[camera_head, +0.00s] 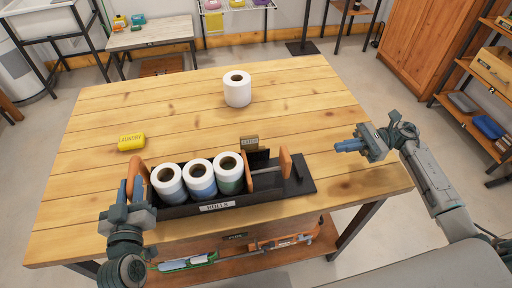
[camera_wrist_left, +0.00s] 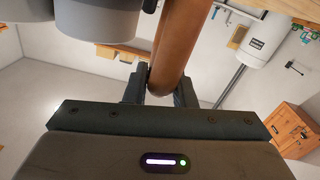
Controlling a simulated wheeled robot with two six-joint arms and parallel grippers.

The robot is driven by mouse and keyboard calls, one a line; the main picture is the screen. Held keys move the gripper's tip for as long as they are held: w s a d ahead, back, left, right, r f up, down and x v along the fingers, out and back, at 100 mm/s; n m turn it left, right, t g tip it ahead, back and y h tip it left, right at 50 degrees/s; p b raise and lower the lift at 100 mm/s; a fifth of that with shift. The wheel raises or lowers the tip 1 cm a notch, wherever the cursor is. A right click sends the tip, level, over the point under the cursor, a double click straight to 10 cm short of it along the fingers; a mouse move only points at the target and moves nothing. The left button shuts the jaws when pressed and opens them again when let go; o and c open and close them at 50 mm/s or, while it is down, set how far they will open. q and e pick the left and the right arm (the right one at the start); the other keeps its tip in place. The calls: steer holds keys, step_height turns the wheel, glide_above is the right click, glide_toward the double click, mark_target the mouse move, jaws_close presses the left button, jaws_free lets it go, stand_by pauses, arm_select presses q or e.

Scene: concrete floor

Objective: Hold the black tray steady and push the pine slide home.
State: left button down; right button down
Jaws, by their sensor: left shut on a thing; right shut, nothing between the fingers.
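The black tray (camera_head: 180,211), labelled ROLLS, lies along the table's front edge. Three white paper rolls (camera_head: 199,172) stand upright side by side in its left and middle part. My left gripper (camera_head: 130,190) is shut on the curved wooden handle (camera_head: 139,174) at the tray's left end; the handle also shows between the fingers in the left wrist view (camera_wrist_left: 172,45). My right gripper (camera_head: 350,145) is shut and empty, right of the tray and apart from it.
A single white roll (camera_head: 237,90) stands at the back of the table (camera_head: 180,105). A yellow block (camera_head: 131,142) lies at the left. A small dark tag (camera_head: 249,142) stands behind the tray. The tabletop between tray and right gripper is clear.

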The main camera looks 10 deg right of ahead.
arm_select(q)
steer(key=shift+f, duration=0.15)
steer(key=c, duration=1.1)
jaws_free()
steer(key=shift+a, duration=0.1)
steer(key=s, duration=1.2)
steer(key=f+n, duration=0.1)
steer(key=f, duration=0.3)
steer(key=s+f+n+g, duration=0.1)
steer(key=f, duration=0.3)
steer(key=a+f+n+g+y, duration=0.1)
steer(key=f, duration=0.3)
steer(key=shift+s, duration=0.15)
steer(key=f+g, duration=0.1)
steer(key=f, duration=0.5)
steer(key=s+d+f+m+g, duration=0.1)
steer(key=f, duration=0.5)
steer(key=d+f+g+h, duration=0.1)
steer(key=f+g, duration=0.1)
steer(key=f, duration=0.5)
steer(key=shift+s+f+m, duration=0.1)
steer(key=shift+s+m, duration=0.25)
steer(key=shift+m, duration=0.05)
